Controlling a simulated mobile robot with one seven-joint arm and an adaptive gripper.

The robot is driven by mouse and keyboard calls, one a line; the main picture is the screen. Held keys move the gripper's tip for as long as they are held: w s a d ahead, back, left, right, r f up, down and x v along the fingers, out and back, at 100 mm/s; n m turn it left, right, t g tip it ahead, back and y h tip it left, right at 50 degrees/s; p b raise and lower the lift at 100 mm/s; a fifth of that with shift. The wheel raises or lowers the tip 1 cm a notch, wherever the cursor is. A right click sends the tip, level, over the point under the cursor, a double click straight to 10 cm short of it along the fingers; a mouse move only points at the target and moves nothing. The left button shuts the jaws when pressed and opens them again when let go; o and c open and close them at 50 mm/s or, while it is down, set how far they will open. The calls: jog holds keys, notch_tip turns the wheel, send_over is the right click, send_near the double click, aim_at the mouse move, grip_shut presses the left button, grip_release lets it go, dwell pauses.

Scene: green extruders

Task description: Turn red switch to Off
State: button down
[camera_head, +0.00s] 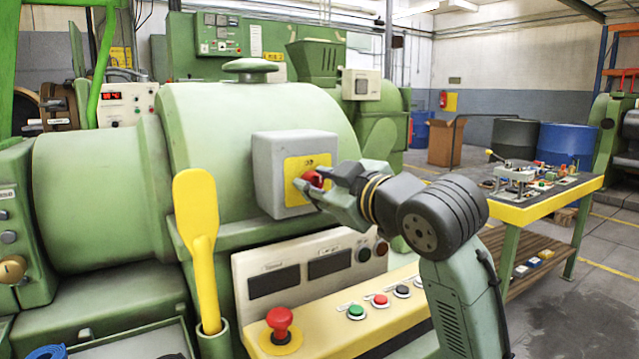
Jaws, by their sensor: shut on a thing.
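The red switch (312,179) sits on a yellow plate (293,168) on the front of a grey box (264,172). The box is mounted on the green extruder. My gripper (311,183) comes in from the right and is shut on the red switch, with its fingers on either side of the knob. The fingers hide part of the switch, so its exact turn position and the Off mark cannot be read.
A yellow scoop (201,235) stands in a green holder in front of the extruder. Below the box is a control panel with a red mushroom button (280,322) and several small push buttons. A yellow-edged workbench (535,209) stands at right, with grey floor beyond.

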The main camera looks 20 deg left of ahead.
jog(key=c, duration=1.3)
grip_release()
jog(key=v, duration=1.2)
